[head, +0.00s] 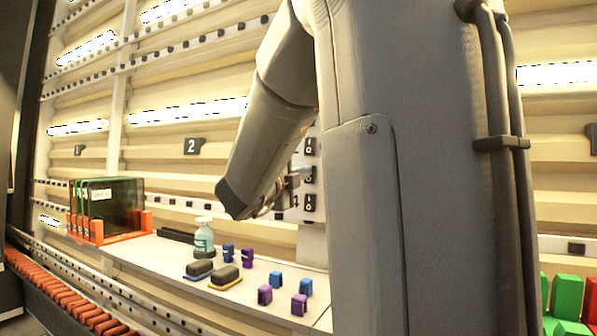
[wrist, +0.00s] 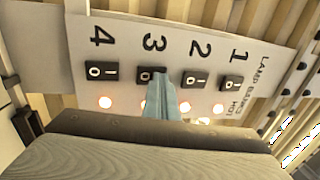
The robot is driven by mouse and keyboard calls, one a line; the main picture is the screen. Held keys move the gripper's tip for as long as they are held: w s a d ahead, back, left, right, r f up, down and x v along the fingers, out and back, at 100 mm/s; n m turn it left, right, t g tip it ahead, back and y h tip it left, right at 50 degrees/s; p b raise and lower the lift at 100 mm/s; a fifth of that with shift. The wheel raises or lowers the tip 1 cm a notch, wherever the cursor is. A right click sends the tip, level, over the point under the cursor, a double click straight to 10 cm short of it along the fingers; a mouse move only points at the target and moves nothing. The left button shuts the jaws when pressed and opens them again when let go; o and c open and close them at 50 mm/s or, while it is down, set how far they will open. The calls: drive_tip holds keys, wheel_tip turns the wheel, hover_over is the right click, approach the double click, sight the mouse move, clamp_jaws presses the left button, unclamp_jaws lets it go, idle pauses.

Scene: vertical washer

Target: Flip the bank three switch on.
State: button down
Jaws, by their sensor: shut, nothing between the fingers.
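The lamp bank panel (wrist: 215,60) fills the upper part of the wrist view, its numbers 4, 3, 2 and 1 running left to right. The bank three switch (wrist: 147,74) is a small black rocker below the number 3. My gripper (wrist: 160,82) is shut and empty, its blue-grey fingertips at the lower right edge of that switch and covering part of it. I cannot tell whether they touch it, or its rocker position. The lamp below switch three is mostly hidden by the fingers. In the head view my gripper (head: 290,183) is beside the panel (head: 313,190), largely behind my arm.
Neighbouring switches four (wrist: 102,71) and two (wrist: 195,80) sit close on either side. Lit lamps show below switches four (wrist: 105,102) and one (wrist: 218,108). A shelf below holds a bottle (head: 204,238), dark blocks (head: 226,274) and an orange rack (head: 97,238).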

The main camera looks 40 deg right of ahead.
drive_tip(key=s+a+r+b, duration=0.2)
drive_tip(key=s+a, duration=0.3)
drive_tip(key=a, duration=0.8)
drive_tip(key=shift+r+b, duration=0.2)
drive_tip(key=shift+b, duration=0.55)
drive_tip(key=shift+w, duration=0.15)
drive_tip(key=w+a+f+n+t+y, duration=0.8)
drive_tip(key=w+a+f+n+y, duration=0.5)
drive_tip(key=f+n, duration=0.4)
drive_tip(key=s+a+f+n+g+y, duration=0.1)
drive_tip(key=a+f+n+g+y, duration=0.1)
drive_tip(key=a+f+n, duration=0.35)
drive_tip(key=s+a+f+n+g+y, duration=0.2)
drive_tip(key=f, duration=0.7)
drive_tip(key=s+a+f+n+g+y, duration=0.1)
drive_tip(key=s+f+n+g, duration=0.6)
drive_tip(key=s+f, duration=1)
drive_tip(key=s+g, duration=0.2)
drive_tip(key=s, duration=0.1)
drive_tip(key=shift+s+g, duration=0.3)
